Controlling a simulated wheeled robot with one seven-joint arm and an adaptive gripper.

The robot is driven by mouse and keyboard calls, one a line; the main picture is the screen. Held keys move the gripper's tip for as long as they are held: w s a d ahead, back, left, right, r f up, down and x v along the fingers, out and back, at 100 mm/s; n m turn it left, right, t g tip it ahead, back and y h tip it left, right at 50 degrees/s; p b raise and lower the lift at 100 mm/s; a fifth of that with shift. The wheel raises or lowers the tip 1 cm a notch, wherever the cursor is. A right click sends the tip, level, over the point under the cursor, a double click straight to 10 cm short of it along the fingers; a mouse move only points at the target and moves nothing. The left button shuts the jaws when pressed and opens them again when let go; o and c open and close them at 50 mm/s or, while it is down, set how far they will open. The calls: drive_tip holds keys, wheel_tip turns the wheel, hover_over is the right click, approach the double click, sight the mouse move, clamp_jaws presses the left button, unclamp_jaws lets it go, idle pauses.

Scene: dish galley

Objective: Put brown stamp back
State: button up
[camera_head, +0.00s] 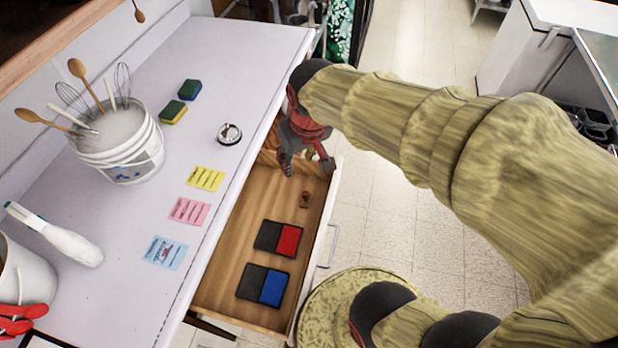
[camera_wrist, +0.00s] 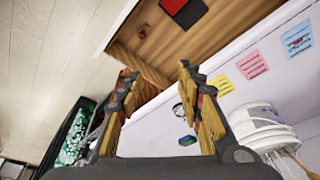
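A small brown stamp (camera_head: 305,199) stands on the floor of the open wooden drawer (camera_head: 222,279), beyond the ink pads. In the wrist view the stamp (camera_wrist: 143,32) shows near the top, in the drawer (camera_wrist: 176,52). My gripper (camera_head: 306,167) is over the far end of the drawer, apart from the stamp. In the wrist view my gripper (camera_wrist: 156,71) has its fingers spread, with nothing held between them. The far corner of the drawer is partly hidden by the gripper.
A red-and-black ink pad (camera_head: 278,239) and a blue-and-black one (camera_head: 262,285) lie in the drawer. The counter holds yellow (camera_head: 205,178), pink (camera_head: 189,210) and blue (camera_head: 165,253) notes, a bell (camera_head: 229,134), sponges (camera_head: 173,112) and a utensil bucket (camera_head: 125,150).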

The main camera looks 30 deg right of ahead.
drive_tip(key=s+a+r+t, duration=0.2)
drive_tip(key=s+r, duration=0.3)
drive_tip(key=s, duration=0.5)
drive_tip(key=shift+a+r, duration=0.4)
drive_tip(key=shift+a, duration=0.05)
